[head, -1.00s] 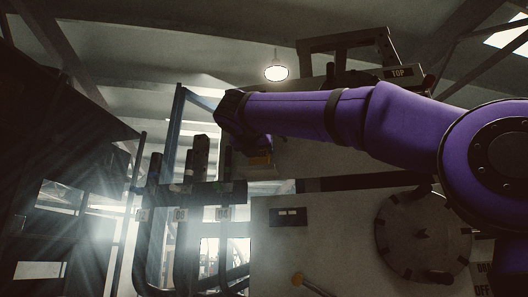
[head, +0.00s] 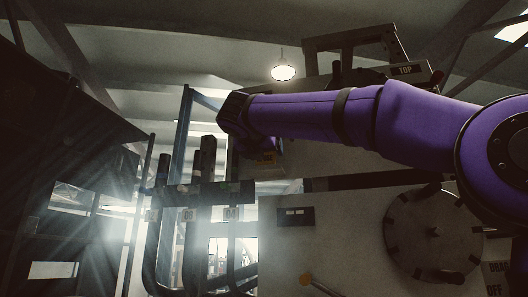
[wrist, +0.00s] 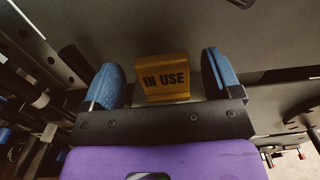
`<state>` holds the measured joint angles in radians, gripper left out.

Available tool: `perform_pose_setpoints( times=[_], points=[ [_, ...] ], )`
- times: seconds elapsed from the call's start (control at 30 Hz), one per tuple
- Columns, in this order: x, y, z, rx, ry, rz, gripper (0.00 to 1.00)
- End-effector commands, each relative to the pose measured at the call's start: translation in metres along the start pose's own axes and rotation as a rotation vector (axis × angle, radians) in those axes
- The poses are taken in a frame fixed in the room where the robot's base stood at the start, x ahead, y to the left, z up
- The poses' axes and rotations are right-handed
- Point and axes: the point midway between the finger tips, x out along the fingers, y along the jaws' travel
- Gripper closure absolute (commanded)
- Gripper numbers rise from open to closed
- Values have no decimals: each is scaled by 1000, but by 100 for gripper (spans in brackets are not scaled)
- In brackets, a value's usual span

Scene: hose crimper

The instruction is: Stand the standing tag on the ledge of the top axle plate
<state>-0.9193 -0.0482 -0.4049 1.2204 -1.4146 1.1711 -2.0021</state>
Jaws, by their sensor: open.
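The standing tag (wrist: 163,72) is a yellow-orange piece lettered "IN USE". In the wrist view it sits between my gripper's two blue fingers, with a gap on each side. My gripper (wrist: 162,72) is open. In the head view the tag (head: 264,158) is a small orange patch under the end of my purple arm, by the machine's pale face, and my fingers cannot be made out. A plate labelled "TOP" (head: 405,70) is at the upper right, partly hidden behind my arm; its ledge is not clear.
A rack of dark upright bars (head: 205,190) with numbered labels stands left of the machine. Below my arm, the pale machine panel (head: 340,230) carries a round disc (head: 433,235) and a knobbed lever (head: 306,279). A dark frame (head: 350,45) rises above the machine.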

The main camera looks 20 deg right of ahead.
Motion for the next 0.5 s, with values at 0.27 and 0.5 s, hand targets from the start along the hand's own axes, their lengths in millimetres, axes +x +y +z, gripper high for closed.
perform_pose_setpoints(
  times=[0.27, 0.5],
  points=[
    [-52, -1, 1, 1, -1, 2, 16],
    [-93, -1, 1, 2, -1, 1, 16]
  ],
)
